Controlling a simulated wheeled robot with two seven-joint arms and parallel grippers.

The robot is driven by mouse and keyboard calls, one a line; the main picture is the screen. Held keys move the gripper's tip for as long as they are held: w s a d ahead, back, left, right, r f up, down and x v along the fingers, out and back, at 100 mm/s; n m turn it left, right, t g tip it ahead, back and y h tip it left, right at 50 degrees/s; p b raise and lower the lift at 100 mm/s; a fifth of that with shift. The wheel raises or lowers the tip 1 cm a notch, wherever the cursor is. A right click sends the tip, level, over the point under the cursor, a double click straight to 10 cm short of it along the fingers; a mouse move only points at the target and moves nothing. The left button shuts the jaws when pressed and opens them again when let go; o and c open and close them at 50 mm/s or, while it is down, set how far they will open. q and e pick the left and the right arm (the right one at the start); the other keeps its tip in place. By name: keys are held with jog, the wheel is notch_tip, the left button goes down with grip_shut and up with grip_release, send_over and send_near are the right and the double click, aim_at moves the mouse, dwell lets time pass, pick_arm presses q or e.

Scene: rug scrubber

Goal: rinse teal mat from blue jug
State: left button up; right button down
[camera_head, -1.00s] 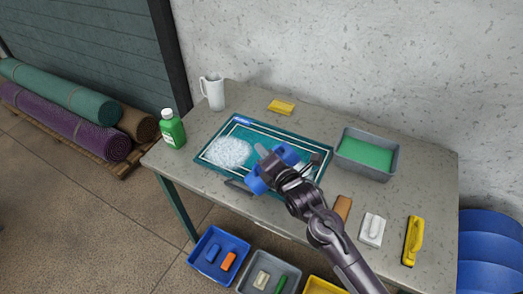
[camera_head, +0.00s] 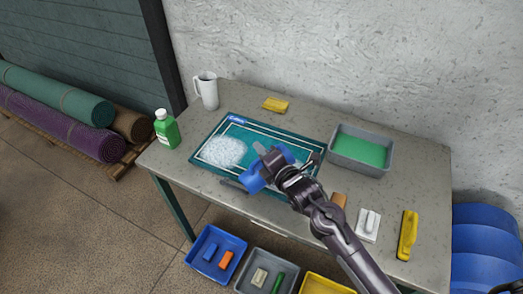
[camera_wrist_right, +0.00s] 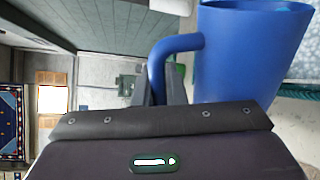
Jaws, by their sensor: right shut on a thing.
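The teal mat (camera_head: 268,133) with white border lines lies flat on the table. A patch of white foam (camera_head: 222,152) covers its left part. My right gripper (camera_head: 270,158) is above the mat's front middle, just right of the foam. It is shut on the handle of the blue jug (camera_head: 252,178), which also shows large in the right wrist view (camera_wrist_right: 245,60). The jug looks tilted; its exact angle is hard to tell. No water stream shows. The gripper and arm hide part of the mat's right side. My left gripper is out of view.
A green bottle (camera_head: 166,130) and a white pitcher (camera_head: 207,90) stand left of the mat. A yellow cloth (camera_head: 275,104) lies behind it. A grey basin with green inside (camera_head: 358,150), a white brush (camera_head: 368,225) and a yellow brush (camera_head: 408,235) are right. Bins (camera_head: 217,255) stand below.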

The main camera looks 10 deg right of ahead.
jog(key=shift+w+d+f+m, duration=0.15)
jog(key=shift+d+m, duration=0.1)
jog(key=shift+m, duration=0.05)
dwell(0.4)
jog(key=a+n, duration=0.1)
jog(key=s+r+n, duration=0.1)
jog(key=n, duration=0.1)
jog(key=a+n+t+h, duration=0.1)
jog(key=shift+s+a+r+n, duration=0.15)
jog(key=shift+a+r+n, duration=0.2)
jog(key=shift+r+n, duration=0.05)
jog(key=shift+f+n, duration=0.4)
jog(key=shift+n, duration=0.3)
jog(key=n, duration=0.1)
jog(key=f+n+t, duration=0.1)
jog(key=n, duration=0.1)
jog(key=shift+n+h, duration=0.3)
jog(key=shift+h, duration=0.1)
jog(key=shift+d+f+n, duration=0.1)
jog(key=shift+f+n, duration=0.2)
jog(key=shift+n, duration=0.2)
